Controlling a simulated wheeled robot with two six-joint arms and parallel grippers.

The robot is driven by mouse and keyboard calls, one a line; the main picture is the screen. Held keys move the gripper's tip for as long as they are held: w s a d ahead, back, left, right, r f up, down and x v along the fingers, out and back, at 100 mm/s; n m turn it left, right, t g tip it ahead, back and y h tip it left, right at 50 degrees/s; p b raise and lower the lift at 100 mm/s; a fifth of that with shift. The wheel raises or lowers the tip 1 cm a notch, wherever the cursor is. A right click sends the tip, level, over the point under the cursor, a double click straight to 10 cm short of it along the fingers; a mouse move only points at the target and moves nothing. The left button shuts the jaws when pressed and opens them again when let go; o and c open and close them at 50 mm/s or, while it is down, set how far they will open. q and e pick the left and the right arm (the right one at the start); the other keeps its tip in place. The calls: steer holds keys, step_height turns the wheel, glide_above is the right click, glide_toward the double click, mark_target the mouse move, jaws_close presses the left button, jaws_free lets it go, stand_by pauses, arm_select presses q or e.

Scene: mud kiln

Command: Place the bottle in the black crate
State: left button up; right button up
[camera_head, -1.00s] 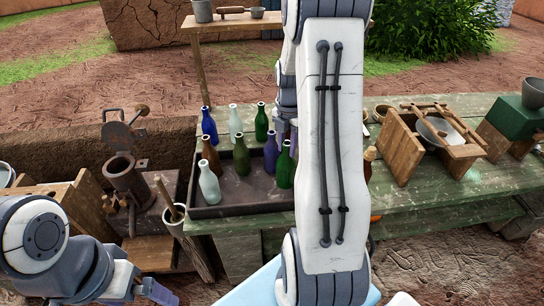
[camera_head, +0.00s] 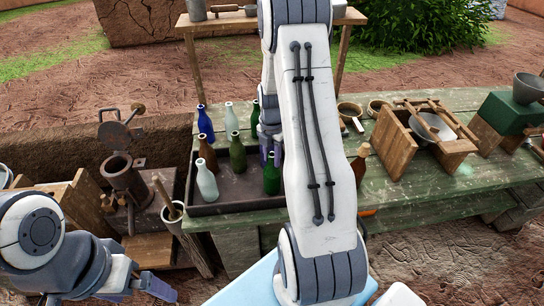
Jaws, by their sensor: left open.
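The black crate (camera_head: 240,207) sits on the left end of the green table. Several bottles stand in it: blue (camera_head: 206,124), clear pale (camera_head: 231,122), brown (camera_head: 208,155), olive (camera_head: 237,153), pale (camera_head: 206,182) and green (camera_head: 271,176). Another green bottle (camera_head: 255,114) shows at the back. A brown bottle (camera_head: 361,166) stands outside the crate, right of my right forearm. My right gripper (camera_head: 271,150) is low over the crate's right part, partly hidden by its arm; its grip is unclear. My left gripper (camera_head: 150,284) is open at lower left, away from the crate.
A wooden frame with a metal bowl (camera_head: 432,128) and a green block (camera_head: 512,112) stand on the table's right. A metal press (camera_head: 122,175) and a wooden bucket stand left of the crate.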

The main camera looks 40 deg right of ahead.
steer(key=o, duration=0.3)
